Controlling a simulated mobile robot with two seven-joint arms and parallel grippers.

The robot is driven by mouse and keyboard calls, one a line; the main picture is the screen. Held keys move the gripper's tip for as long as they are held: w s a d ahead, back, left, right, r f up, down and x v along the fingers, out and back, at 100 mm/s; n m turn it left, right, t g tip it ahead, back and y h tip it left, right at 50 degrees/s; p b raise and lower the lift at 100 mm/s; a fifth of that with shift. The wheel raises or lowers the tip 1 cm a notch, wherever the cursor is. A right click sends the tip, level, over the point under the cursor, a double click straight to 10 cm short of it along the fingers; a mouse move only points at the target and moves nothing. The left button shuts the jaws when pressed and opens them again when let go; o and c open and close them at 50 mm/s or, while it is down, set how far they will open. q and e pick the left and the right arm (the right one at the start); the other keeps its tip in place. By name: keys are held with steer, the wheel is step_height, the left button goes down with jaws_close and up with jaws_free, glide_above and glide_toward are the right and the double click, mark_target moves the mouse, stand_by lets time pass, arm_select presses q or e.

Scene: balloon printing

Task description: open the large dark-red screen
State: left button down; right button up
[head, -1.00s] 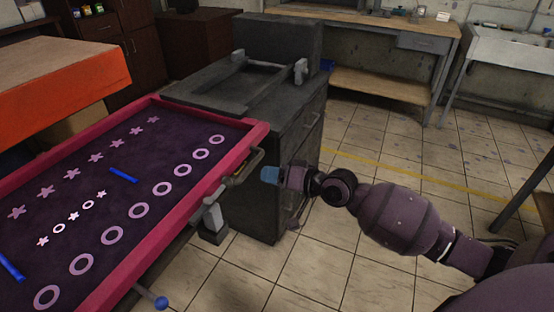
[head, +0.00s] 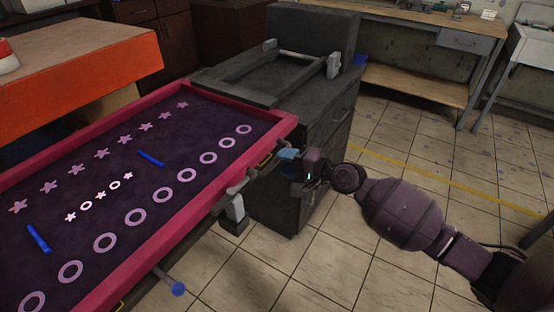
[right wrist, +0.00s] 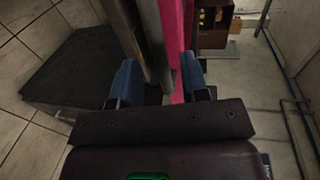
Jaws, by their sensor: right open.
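The large dark-red screen (head: 285,128) is a pinkish-red frame around dark purple mesh with rings, stars and blue strips. It lies tilted, low at the left of the head view. A metal handle (head: 264,161) sits on its right edge. My right gripper (head: 287,154) is at that handle, with blue fingertips. In the right wrist view the open fingers (right wrist: 160,82) stand on either side of grey metal bars, and the red frame (right wrist: 176,45) shows behind. I cannot tell whether the fingers touch the handle. My left gripper is not in view.
A dark grey cabinet (head: 320,140) with a raised frame on top stands just behind the gripper. An orange-red edged table (head: 85,90) is at the left. A wooden workbench (head: 420,80) is at the back. The tiled floor (head: 390,260) at the right is open.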

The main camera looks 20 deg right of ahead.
mark_target(277, 160)
steer(key=shift+x, duration=1.7)
steer(key=shift+c, duration=0.3)
jaws_close()
